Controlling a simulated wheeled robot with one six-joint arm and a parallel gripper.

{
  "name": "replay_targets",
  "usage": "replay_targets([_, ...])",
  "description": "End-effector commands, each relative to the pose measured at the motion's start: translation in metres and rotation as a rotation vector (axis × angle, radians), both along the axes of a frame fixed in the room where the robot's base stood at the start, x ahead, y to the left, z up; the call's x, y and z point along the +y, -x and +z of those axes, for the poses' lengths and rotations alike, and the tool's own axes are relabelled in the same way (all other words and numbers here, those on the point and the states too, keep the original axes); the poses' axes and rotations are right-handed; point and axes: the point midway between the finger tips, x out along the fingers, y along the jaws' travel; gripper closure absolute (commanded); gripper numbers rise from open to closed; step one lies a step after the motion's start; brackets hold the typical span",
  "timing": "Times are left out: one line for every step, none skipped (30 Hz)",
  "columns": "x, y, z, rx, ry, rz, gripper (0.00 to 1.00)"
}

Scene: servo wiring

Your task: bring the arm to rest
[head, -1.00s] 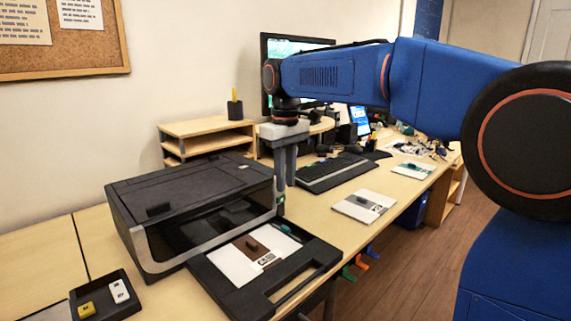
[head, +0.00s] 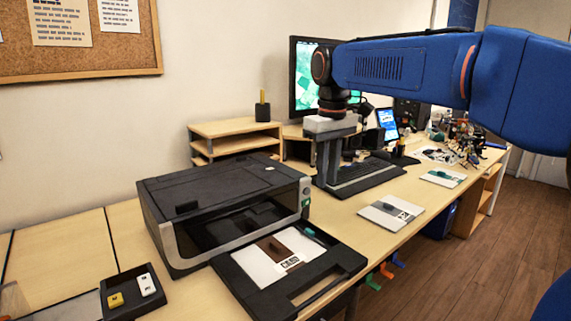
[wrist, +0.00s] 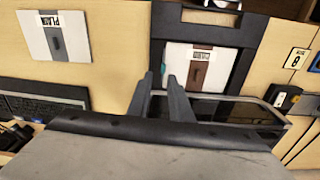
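My arm reaches in from the right in the head view, with its wrist pointing down over the desk. My gripper (head: 326,184) hangs past the right end of the printer, in front of the keyboard. In the wrist view my gripper (wrist: 160,76) shows two dark fingers with a gap between the tips. Nothing is held between them. The fingers appear above the desk, near the printer's pulled-out tray (wrist: 156,50).
The black printer (head: 215,190) has its tray (head: 330,282) out, holding a white card with a brown stripe. A grey-tabbed card (head: 391,212) lies right of it. The keyboard (head: 365,180), monitor (head: 304,75) and wooden shelf (head: 235,128) are behind.

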Motion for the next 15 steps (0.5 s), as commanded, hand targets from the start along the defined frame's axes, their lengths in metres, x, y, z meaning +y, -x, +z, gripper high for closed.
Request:
replay_targets([-0.013,0.013,-0.003,-0.015,-0.005,-0.026,0.81])
replay_targets([-0.019,0.021,-0.005,-0.025,-0.008,-0.040,0.81])
replay_targets([-0.028,0.030,-0.009,-0.037,-0.012,-0.060,0.81])
replay_targets([-0.034,0.037,-0.012,-0.046,-0.017,-0.076,0.81])
replay_targets([-0.040,0.044,-0.015,-0.055,-0.020,-0.091,0.81])
replay_targets([-0.048,0.053,-0.020,-0.068,-0.024,-0.109,0.81])
replay_targets([-0.053,0.060,-0.023,-0.077,-0.027,-0.124,0.81])
replay_targets([-0.059,0.068,-0.027,-0.087,-0.030,-0.140,0.81])
replay_targets([-0.066,0.077,-0.033,-0.100,-0.035,-0.159,0.81])
replay_targets([-0.071,0.085,-0.037,-0.108,-0.037,-0.174,0.81])
replay_targets([-0.076,0.092,-0.042,-0.117,-0.040,-0.189,0.81])
replay_targets([-0.083,0.102,-0.048,-0.130,-0.044,-0.208,0.81])
replay_targets([-0.088,0.109,-0.053,-0.140,-0.048,-0.223,0.81])
replay_targets([-0.092,0.117,-0.058,-0.149,-0.051,-0.238,0.81])
replay_targets([-0.098,0.127,-0.064,-0.162,-0.054,-0.257,0.81])
